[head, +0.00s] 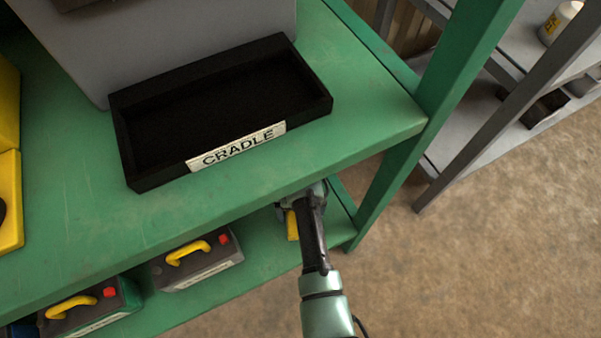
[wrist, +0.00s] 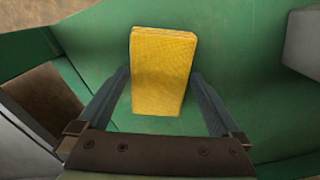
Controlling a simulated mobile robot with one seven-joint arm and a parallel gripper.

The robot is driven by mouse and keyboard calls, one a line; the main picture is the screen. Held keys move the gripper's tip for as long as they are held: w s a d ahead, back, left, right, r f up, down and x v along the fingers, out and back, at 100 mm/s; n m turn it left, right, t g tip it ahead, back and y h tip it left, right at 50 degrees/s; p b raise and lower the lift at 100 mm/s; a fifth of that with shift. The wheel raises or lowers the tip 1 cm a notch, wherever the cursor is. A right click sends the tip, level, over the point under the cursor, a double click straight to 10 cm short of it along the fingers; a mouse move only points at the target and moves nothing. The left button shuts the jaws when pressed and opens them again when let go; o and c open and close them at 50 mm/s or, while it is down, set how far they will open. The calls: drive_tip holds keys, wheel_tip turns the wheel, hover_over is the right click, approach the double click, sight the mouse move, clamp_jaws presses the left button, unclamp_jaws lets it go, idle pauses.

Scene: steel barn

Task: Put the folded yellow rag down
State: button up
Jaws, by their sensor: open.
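The folded yellow rag (wrist: 162,72) is a thick rectangular block in the wrist view, against the green surface of the lower shelf (wrist: 245,110). My gripper (wrist: 161,82) is open, with one finger on each side of the rag and a visible gap at least near its lower end. In the head view, my gripper (head: 303,203) reaches in under the upper shelf at its right end, where a strip of the rag (head: 292,225) shows beside it. The upper shelf edge hides part of the gripper there.
A black tray labelled CRADLE (head: 121,150) sits on the green upper shelf (head: 60,225) above my gripper. Dark boxes with yellow handles (head: 197,262) stand on the lower shelf to the left. A green post (head: 400,165) rises close on the right. Open floor (head: 500,260) lies beyond.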

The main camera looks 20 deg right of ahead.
wheel_tip(320, 180, up, 12)
drive_tip(key=p, duration=0.7)
drive_tip(key=shift+r, duration=0.15)
